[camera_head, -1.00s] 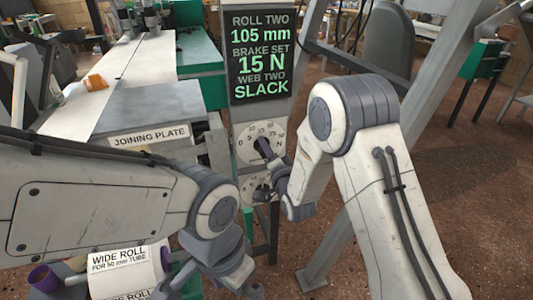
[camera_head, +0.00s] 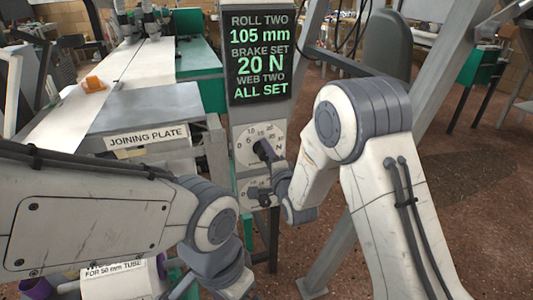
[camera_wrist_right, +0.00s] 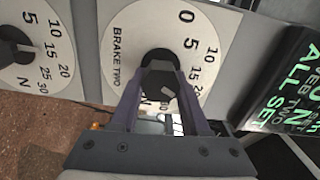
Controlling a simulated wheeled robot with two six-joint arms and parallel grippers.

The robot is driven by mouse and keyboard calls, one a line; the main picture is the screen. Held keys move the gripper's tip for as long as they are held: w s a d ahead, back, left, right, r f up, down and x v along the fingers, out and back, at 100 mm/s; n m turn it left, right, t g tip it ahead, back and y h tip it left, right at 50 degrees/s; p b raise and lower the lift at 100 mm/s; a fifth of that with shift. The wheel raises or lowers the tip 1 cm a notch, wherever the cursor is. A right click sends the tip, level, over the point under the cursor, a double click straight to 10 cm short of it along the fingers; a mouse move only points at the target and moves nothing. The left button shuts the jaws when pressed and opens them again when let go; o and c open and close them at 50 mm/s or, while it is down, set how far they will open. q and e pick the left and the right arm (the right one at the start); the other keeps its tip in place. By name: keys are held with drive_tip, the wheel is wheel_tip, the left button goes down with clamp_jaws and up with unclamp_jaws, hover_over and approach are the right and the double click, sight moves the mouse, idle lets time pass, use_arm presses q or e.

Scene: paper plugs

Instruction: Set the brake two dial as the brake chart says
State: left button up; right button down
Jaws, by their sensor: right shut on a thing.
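The brake two dial (camera_wrist_right: 110,60) is a white round scale with a dark knob (camera_wrist_right: 160,72), in the middle of the right wrist view. In the head view the upper dial (camera_head: 243,158) is partly hidden by my right gripper (camera_head: 270,155). My right gripper's jaws (camera_wrist_right: 160,95) are shut on the knob; the exact pointer angle is hard to read. The display (camera_head: 257,12) reads brake set 20 N, web two ALL SET. My left gripper (camera_head: 232,284) hangs low in the head view, its jaws unclear. I cannot make out a brake chart.
A second dial (camera_wrist_right: 52,50) with a dark knob sits beside brake two; it is the lower dial (camera_head: 243,183) in the head view. The joining plate table (camera_head: 150,100) stands at left.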

drive_tip(key=shift+c, duration=1.9)
unclamp_jaws()
drive_tip(key=v, duration=1)
drive_tip(key=shift+s+p, duration=0.25)
drive_tip(key=shift+p, duration=0.05)
